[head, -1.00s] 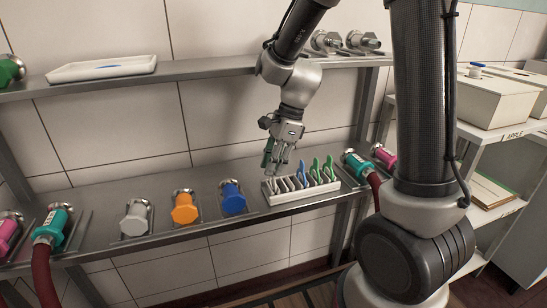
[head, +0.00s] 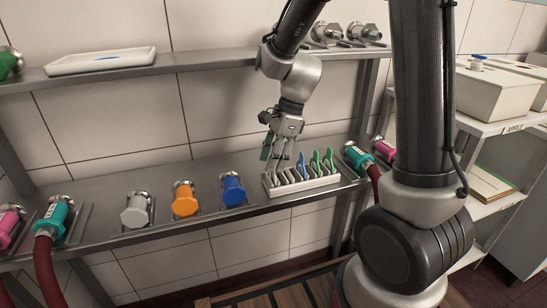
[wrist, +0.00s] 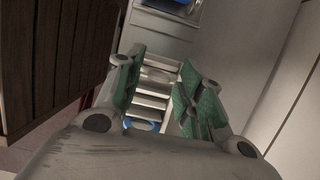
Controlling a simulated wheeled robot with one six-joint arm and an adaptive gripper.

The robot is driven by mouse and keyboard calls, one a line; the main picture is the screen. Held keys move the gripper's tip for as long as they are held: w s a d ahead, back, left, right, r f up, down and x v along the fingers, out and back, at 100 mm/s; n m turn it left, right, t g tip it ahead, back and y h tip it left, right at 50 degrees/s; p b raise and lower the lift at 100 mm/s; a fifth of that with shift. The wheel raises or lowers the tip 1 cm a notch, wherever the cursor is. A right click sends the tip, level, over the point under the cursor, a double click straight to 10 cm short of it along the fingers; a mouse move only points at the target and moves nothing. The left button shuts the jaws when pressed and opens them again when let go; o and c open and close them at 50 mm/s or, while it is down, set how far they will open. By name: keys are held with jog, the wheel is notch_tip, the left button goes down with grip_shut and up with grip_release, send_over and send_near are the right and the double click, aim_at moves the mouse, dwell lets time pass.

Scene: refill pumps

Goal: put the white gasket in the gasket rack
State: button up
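The gasket rack (head: 303,187) is a pale slotted block on the lower shelf. A blue gasket (head: 303,171) and two green gaskets (head: 329,160) stand upright in its right part. Grey-white uprights fill its left part; I cannot tell a white gasket from the rack's dividers there. My gripper (head: 277,154) is just above the rack's left end, pointing down. In the wrist view its green-padded fingers (wrist: 160,90) are apart with no object clearly between them. The rack's pale slats (wrist: 152,88) show beyond them, with a blue piece (wrist: 146,126) low between the fingers.
Blue (head: 232,190), orange (head: 185,199) and white (head: 136,210) capped fittings stand left of the rack. A teal hose coupling (head: 357,159) is close on its right. The upper shelf with a white tray (head: 100,61) runs above. Shelf surface behind the fittings is clear.

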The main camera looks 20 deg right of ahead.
dwell(0.3)
jog(key=v, duration=1.2)
jog(key=s+d+r+n+t+h, duration=0.1)
jog(key=s+d+r+n+t, duration=0.1)
jog(key=s+d+n, duration=0.3)
jog(key=s+d+r+n+t+h, duration=0.2)
jog(key=s+d+n, duration=0.3)
jog(key=s+n, duration=0.7)
jog(key=shift+s+d+n+h, duration=0.3)
jog(key=shift+s+d+n, duration=0.1)
jog(key=shift+s, duration=0.55)
jog(key=shift+r, duration=0.1)
